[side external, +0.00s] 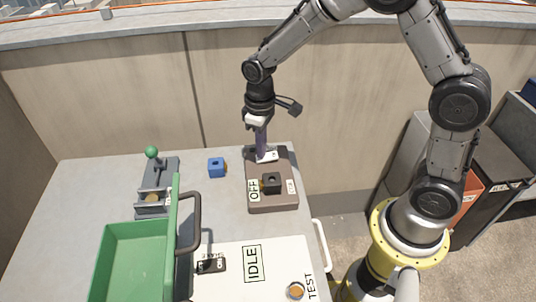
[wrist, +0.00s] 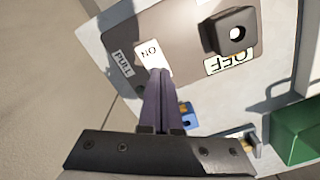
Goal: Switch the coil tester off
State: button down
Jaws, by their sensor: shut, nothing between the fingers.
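A brown-grey switch box (side external: 272,203) stands at the right of the table. It has a black block (side external: 271,183) with a hole in its face, beside an OFF label (side external: 254,190). In the wrist view the black block (wrist: 236,31) is beside the OFF label (wrist: 230,62), and a white ON plate (wrist: 152,55) is at the other end. My gripper (side external: 262,156) is shut and empty, pointing down with its tips at the ON plate. In the wrist view my gripper (wrist: 157,75) overlaps the plate's lower edge; I cannot tell whether they touch. No label reads coil tester.
A blue cube (side external: 216,168) and a green-knobbed lever fixture (side external: 153,170) are left of the box. A green bin (side external: 135,262) with a dark handle is at front left. A white panel (side external: 233,280) bears IDLE, a TEST button and a small black switch. A wall stands behind.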

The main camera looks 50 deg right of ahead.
notch_tip(320, 180, up, 7)
dwell(0.8)
jog(key=shift+f, duration=0.1)
notch_tip(320, 180, up, 8)
jog(key=t, duration=0.2)
send_over(272, 157)
jog(key=s+d+r+t, duration=0.1)
jog(key=s+r+t, duration=0.1)
jog(key=s+r, duration=0.35)
jog(key=s+d+f+m+t, duration=0.1)
jog(key=s+f+m, duration=0.2)
jog(key=s, duration=1.1)
jog(key=shift+s+d+t, duration=0.15)
jog(key=shift+s+t, duration=0.1)
jog(key=shift+t, duration=0.05)
